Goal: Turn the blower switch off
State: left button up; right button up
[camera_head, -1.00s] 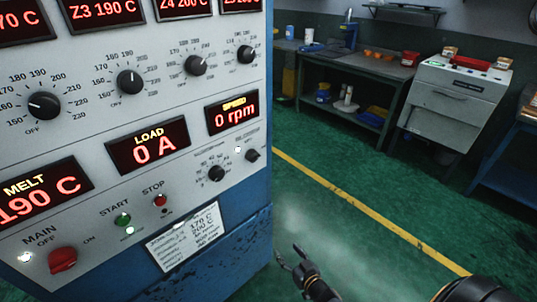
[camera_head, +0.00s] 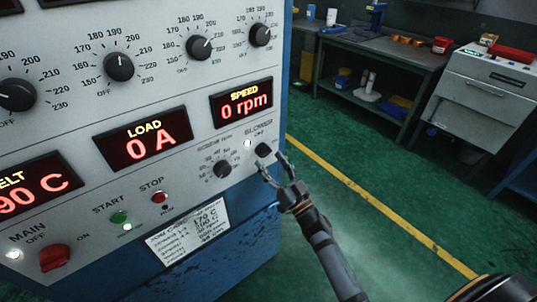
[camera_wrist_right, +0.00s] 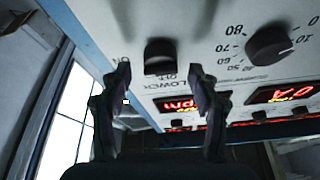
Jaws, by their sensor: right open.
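The blower switch (camera_head: 263,150) is a small black knob at the right edge of the control panel (camera_head: 190,175), below the SPEED display, with a lit white lamp beside it. In the right wrist view the blower switch (camera_wrist_right: 160,56) lies ahead, between the two fingers and beyond their tips. My right gripper (camera_head: 273,164) is open just below and right of the switch, fingers toward the panel; it also shows in the right wrist view (camera_wrist_right: 160,72). I cannot tell from the pictures whether a finger touches it. My left gripper is not in view.
A dial (camera_head: 222,168) sits left of the switch, with the red main switch (camera_head: 55,257) and start and stop buttons further left. The green floor right of the cabinet is clear. A workbench (camera_head: 385,45) and a grey cabinet (camera_head: 485,95) stand behind.

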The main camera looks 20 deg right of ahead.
jog(key=shift+x, duration=1)
jog(key=shift+c, duration=0.7)
jog(key=c, duration=1)
